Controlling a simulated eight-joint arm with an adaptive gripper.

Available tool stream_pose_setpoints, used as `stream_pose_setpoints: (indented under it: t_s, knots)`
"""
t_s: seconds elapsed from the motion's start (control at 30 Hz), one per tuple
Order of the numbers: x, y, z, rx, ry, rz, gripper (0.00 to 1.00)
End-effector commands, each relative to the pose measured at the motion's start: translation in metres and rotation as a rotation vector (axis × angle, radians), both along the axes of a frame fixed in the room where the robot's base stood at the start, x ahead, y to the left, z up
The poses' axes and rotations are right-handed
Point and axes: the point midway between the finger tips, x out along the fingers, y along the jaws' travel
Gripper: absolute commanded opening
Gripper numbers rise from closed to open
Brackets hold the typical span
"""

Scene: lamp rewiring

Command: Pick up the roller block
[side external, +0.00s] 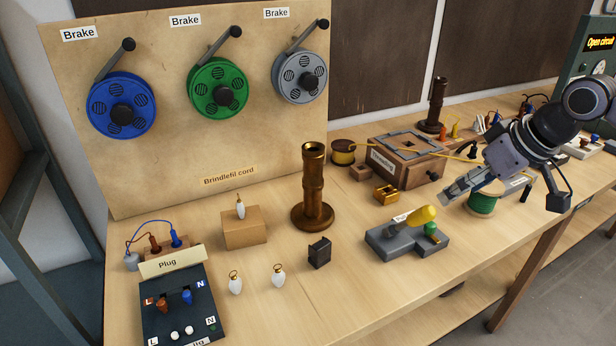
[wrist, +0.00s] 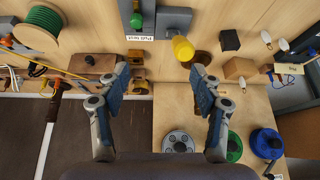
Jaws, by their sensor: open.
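A small brass-coloured block (side external: 386,193), which looks like the roller block, stands on the bench between the wooden Threading box (side external: 405,160) and a grey base with a yellow handle (side external: 415,217). In the wrist view the brass block (wrist: 137,56) is just beyond the left fingertip, which may hide part of it. My gripper (side external: 449,194) is raised above the bench, to the right of the block in the side view, near the green spool (side external: 482,204). In the wrist view my gripper (wrist: 160,76) has its fingers wide apart with nothing between them.
A tall brass post (side external: 314,190) stands left of the block. A black block (side external: 320,252) and white bulbs (side external: 278,275) are in front. A gold spool (side external: 343,152) and yellow cord lie behind. The upright reel board (side external: 230,150) bounds the back left.

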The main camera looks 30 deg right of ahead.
Motion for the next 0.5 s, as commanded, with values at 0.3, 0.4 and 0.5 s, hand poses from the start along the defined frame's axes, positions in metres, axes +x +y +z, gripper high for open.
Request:
stream_pose_setpoints:
  t_s: [0.3,0.4,0.5]
  knots:
    - [0.052,0.049,0.019,0.001,0.164,0.071,0.65]
    - [0.069,0.069,0.02,-0.004,0.222,0.091,0.65]
    - [0.086,0.091,0.018,-0.013,0.279,0.113,0.65]
